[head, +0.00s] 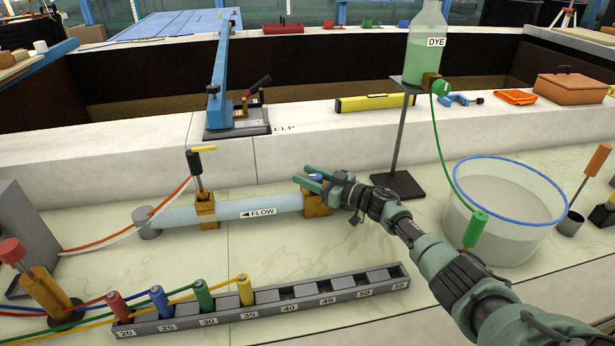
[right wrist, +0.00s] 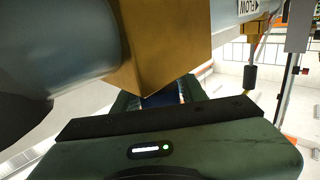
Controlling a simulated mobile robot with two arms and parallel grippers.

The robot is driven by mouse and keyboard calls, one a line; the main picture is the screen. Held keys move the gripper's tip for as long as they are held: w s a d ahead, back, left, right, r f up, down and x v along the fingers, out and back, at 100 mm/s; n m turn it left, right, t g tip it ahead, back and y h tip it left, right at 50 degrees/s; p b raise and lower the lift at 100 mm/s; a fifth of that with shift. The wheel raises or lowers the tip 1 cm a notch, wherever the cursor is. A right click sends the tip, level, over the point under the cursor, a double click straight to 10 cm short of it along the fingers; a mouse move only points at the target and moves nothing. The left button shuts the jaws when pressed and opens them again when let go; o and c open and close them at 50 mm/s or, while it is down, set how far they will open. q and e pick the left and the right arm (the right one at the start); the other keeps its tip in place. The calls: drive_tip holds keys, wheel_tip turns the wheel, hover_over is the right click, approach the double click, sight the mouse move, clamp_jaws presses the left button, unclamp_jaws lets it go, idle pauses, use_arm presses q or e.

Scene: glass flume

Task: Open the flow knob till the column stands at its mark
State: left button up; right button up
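The glass flow tube (head: 240,208), labelled FLOW with an arrow to the left, lies along the counter between brass blocks. A small blue knob (head: 316,178) sits at the brass block (head: 316,205) on the tube's right end. My right gripper (head: 307,177) is at this knob, with its fingers on either side. The right wrist view shows blue (right wrist: 160,98) between the fingers, close against the brass block (right wrist: 160,45); whether they press on it I cannot tell. I cannot make out a column with a mark. My left gripper is out of view.
A numbered rack (head: 270,300) with coloured plugs lies in front of the tube. A dye bottle (head: 427,45) stands on a stand behind my right arm. A clear bucket (head: 508,210) stands to the right. A black-handled valve (head: 197,165) rises from the tube's left block.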

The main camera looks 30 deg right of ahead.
drive_tip(key=shift+o, duration=0.6)
drive_tip(key=shift+s+d, duration=0.1)
drive_tip(key=shift+s, duration=0.1)
drive_tip(key=v, duration=0.7)
drive_tip(key=shift+s+d+p, duration=0.1)
drive_tip(key=shift+p, duration=0.25)
